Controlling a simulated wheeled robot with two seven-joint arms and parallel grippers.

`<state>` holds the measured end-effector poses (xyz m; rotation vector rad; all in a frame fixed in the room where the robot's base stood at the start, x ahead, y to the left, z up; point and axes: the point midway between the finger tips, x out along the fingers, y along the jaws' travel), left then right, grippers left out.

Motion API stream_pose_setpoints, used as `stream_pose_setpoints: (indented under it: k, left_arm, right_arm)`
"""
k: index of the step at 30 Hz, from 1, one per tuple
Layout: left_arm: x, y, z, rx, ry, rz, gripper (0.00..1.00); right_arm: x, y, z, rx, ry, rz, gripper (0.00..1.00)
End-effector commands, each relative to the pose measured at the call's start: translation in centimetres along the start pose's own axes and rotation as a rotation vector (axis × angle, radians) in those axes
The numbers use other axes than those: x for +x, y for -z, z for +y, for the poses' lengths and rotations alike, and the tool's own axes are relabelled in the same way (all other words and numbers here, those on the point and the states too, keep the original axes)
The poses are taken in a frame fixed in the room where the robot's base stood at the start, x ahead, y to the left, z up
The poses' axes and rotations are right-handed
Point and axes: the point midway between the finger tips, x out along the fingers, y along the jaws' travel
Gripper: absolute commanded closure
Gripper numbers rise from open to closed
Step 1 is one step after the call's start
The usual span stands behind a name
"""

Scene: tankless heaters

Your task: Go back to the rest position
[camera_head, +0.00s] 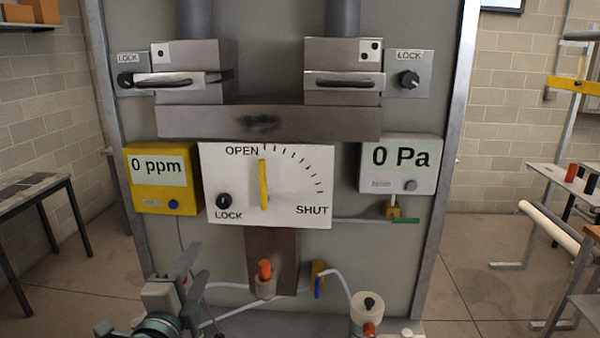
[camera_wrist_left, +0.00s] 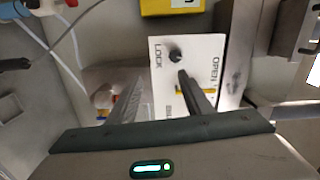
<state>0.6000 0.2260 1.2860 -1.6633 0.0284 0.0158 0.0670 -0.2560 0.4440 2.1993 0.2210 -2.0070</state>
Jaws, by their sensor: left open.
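My left gripper (camera_head: 192,270) is low at the left front of the heater panel (camera_head: 330,75). It is open, with nothing between its fingers, and apart from the panel. In the left wrist view the open fingers (camera_wrist_left: 160,84) show in front of the white dial plate, partly covering it. That dial plate (camera_head: 295,205) has a yellow pointer (camera_head: 263,184) standing upright near OPEN, and a black LOCK knob (camera_head: 223,201). My right gripper is not seen.
A yellow meter (camera_head: 159,203) reads 0 ppm and a white meter (camera_head: 428,180) reads 0 Pa. An orange-capped fitting (camera_head: 265,271), a white hose and a blue-handled valve (camera_head: 318,285) sit low on the panel. A dark table (camera_head: 30,190) stands left; benches stand right.

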Motion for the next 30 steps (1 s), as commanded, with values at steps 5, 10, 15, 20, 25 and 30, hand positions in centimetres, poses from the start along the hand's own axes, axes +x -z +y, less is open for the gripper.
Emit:
stream_pose_setpoints:
  k: [5, 10, 15, 20, 25, 30]
  left_arm:
    - [-1.7, -0.8, 6.6, -0.172, -0.154, -0.049, 0.54]
    - [-5.2, -1.8, 14.7, -0.394, -0.345, -0.146, 0.54]
    - [-10.4, -2.7, 22.6, -0.613, -0.533, -0.284, 0.54]
    - [-16.6, -3.2, 29.2, -0.804, -0.696, -0.446, 0.54]
    - [-22.6, -3.4, 33.8, -0.951, -0.817, -0.606, 0.54]
    - [-27.1, -3.4, 36.5, -1.045, -0.892, -0.729, 0.54]
  right_arm:
    - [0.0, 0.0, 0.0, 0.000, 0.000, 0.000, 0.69]
    - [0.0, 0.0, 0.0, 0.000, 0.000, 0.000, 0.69]
    - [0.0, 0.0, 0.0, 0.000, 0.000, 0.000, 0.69]
    - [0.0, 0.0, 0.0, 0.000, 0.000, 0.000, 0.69]
    - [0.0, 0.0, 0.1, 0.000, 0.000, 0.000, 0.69]
    - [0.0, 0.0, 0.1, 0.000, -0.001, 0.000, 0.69]
